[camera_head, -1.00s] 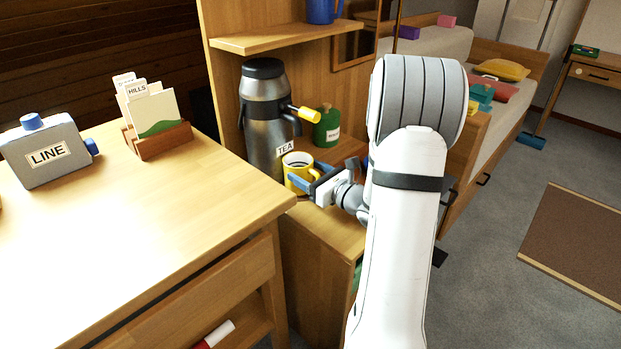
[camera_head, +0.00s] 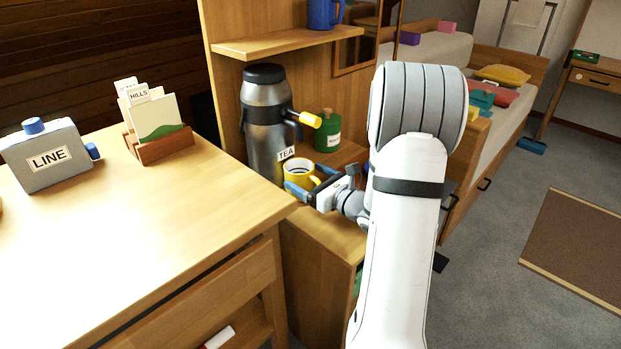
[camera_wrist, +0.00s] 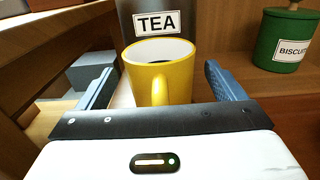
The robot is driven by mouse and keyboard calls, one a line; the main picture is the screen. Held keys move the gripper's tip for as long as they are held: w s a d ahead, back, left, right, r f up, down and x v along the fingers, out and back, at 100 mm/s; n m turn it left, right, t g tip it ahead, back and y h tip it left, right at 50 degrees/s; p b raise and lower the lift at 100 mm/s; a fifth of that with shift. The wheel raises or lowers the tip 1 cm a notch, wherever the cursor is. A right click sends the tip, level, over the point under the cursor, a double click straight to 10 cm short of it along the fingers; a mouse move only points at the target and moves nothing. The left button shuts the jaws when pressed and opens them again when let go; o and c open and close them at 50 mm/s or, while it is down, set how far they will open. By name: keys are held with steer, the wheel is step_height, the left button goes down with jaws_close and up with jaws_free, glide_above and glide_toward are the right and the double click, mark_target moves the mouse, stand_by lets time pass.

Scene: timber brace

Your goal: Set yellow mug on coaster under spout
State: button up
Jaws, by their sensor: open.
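The yellow mug (camera_head: 299,176) stands upright in front of the grey flask labelled TEA (camera_head: 264,130), near the flask's yellow-tipped spout (camera_head: 309,119). In the wrist view the mug (camera_wrist: 165,72) shows dark inside, with its handle pointing toward my gripper. My gripper (camera_wrist: 158,72) is open, with one blue finger on each side of the mug. Gaps show between the fingers and the mug's sides. In the head view my gripper (camera_head: 310,183) reaches the mug from the right. I cannot make out the coaster in either view.
A green biscuit tin (camera_head: 327,131) stands right of the flask, also in the wrist view (camera_wrist: 284,38). The desk (camera_head: 130,220) edge lies close on the left. A shelf (camera_head: 285,43) with a blue mug (camera_head: 325,13) hangs above. A grey box (camera_wrist: 90,70) is left of my gripper.

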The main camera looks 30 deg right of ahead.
steer(key=p+v, duration=0.2)
steer(key=v, duration=0.8)
steer(key=shift+s+d+r, duration=0.15)
steer(key=shift+s+d, duration=0.05)
steer(key=shift+s, duration=0.15)
steer(key=shift+s+d, duration=0.15)
steer(key=shift+s, duration=0.45)
